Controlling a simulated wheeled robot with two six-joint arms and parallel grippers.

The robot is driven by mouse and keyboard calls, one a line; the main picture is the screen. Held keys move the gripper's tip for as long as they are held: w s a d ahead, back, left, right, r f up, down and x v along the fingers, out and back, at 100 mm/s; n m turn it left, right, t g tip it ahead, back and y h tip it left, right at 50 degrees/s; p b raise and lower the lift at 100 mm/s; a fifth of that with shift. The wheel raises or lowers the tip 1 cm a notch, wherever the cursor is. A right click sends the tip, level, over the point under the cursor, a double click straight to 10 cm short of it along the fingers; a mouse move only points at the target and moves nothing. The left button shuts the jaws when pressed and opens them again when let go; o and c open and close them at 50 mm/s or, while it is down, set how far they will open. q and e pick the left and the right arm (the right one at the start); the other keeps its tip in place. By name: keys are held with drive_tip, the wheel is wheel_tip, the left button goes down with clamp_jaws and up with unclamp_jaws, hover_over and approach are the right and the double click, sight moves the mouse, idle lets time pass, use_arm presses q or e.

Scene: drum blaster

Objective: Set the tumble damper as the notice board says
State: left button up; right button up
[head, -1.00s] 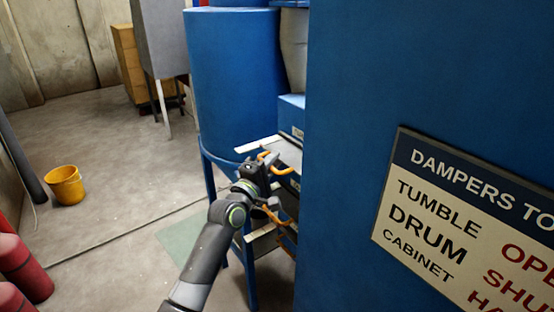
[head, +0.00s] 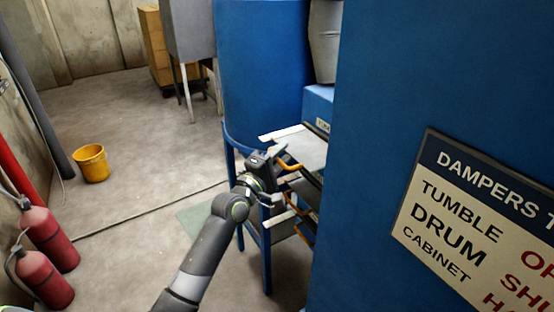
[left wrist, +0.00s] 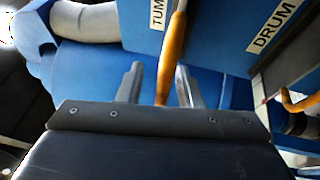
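The notice board (head: 480,220) is on the blue cabinet at the right of the head view, cut off by the frame edge. Its rows read TUMBLE with "OP", DRUM with "SHU" and CABINET with "HA". My left gripper (head: 276,174) is at the orange damper handles beside the blue stand. In the left wrist view the left gripper (left wrist: 160,72) has its fingers apart, with an orange handle (left wrist: 174,42) between them and gaps on both sides. A label starting "TUM" (left wrist: 157,12) is beside that handle. My right gripper is not in view.
A second orange handle (left wrist: 298,103) is at the right of the wrist view, near the DRUM label (left wrist: 271,26). The large blue cabinet (head: 390,80) stands close on the right. A yellow bucket (head: 91,163) and red cylinders (head: 48,237) stand left; floor between is clear.

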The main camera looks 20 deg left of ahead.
use_arm(q)
drive_tip(key=v, duration=1.7)
drive_tip(key=shift+s+b, duration=0.25)
drive_tip(key=shift+b, duration=0.1)
drive_tip(key=shift+a+r, duration=0.1)
drive_tip(key=w+a+f+m+g+y, duration=0.1)
drive_tip(key=a+f+g+y, duration=0.15)
drive_tip(key=f, duration=0.75)
drive_tip(key=a+f+m+g+y, duration=0.1)
drive_tip(key=a+f+y, duration=0.15)
drive_tip(key=f, duration=0.65)
drive_tip(key=s+a+f+m+g+y, duration=0.1)
drive_tip(key=s+a+f+m+g, duration=0.15)
drive_tip(key=f, duration=0.65)
drive_tip(key=s+a+f+m+g, duration=0.15)
drive_tip(key=s+f, duration=0.25)
drive_tip(key=f, duration=0.5)
drive_tip(key=s+d+f+m+g, duration=0.2)
drive_tip(key=s+f+m+g, duration=0.4)
drive_tip(key=s+f, duration=1.2)
drive_tip(key=s+d+f+m+g, duration=0.1)
drive_tip(key=s+d+f+g, duration=0.1)
drive_tip(key=s, duration=0.7)
drive_tip(key=s+d+f+m+g, duration=0.2)
drive_tip(key=s+f, duration=0.3)
drive_tip(key=s, duration=0.4)
drive_tip(key=shift+g, duration=0.45)
